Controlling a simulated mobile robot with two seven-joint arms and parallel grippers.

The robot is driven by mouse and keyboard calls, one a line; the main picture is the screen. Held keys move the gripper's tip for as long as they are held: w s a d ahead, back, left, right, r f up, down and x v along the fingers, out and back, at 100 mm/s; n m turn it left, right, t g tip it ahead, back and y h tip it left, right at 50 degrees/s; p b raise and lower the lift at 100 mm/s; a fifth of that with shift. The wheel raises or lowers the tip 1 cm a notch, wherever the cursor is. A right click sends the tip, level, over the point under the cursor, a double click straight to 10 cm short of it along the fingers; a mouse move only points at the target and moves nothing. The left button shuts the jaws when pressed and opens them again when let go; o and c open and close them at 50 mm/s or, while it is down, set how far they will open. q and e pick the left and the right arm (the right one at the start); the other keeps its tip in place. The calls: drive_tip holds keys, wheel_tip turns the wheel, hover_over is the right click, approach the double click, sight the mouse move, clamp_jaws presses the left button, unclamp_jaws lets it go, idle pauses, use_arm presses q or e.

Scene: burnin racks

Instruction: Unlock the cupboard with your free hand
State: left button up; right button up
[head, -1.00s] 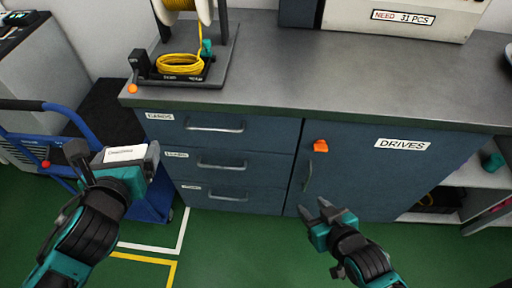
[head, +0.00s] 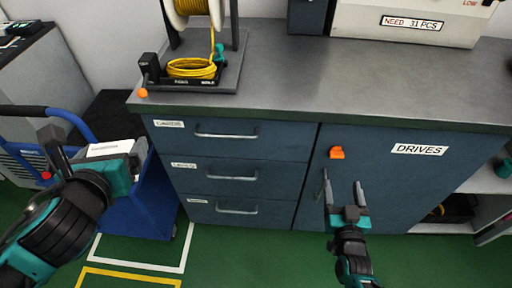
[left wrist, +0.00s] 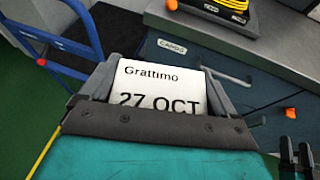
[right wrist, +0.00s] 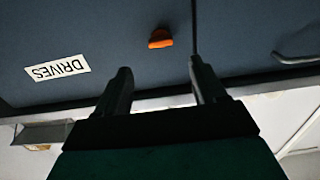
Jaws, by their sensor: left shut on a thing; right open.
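The cupboard door (head: 390,185) is dark blue, carries a "DRIVES" label (head: 419,150) and looks closed. An orange latch (head: 336,153) sits near its upper left edge, and it also shows in the right wrist view (right wrist: 160,38). My right gripper (head: 346,190) is open and empty, in front of the door below the latch, apart from it. My left gripper (head: 133,160) is shut on a white-labelled item (head: 110,149), whose label reads "Grattimo 27 OCT" in the left wrist view (left wrist: 160,92).
Several drawers (head: 232,172) with bar handles are left of the door. Above is a grey countertop (head: 300,80) with a yellow cable spool (head: 192,68). A blue cart (head: 140,205) stands at the left. Open shelving (head: 485,180) is at the right.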

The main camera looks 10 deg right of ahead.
sight(337, 158)
use_arm(q)
wheel_tip(337, 158, down, 4)
drive_tip(key=b, duration=0.3)
drive_tip(key=shift+r, duration=0.1)
use_arm(e)
drive_tip(key=x, duration=1)
drive_tip(key=shift+w+b, duration=0.1)
drive_tip(key=shift+b, duration=0.2)
drive_tip(key=c, duration=1.1)
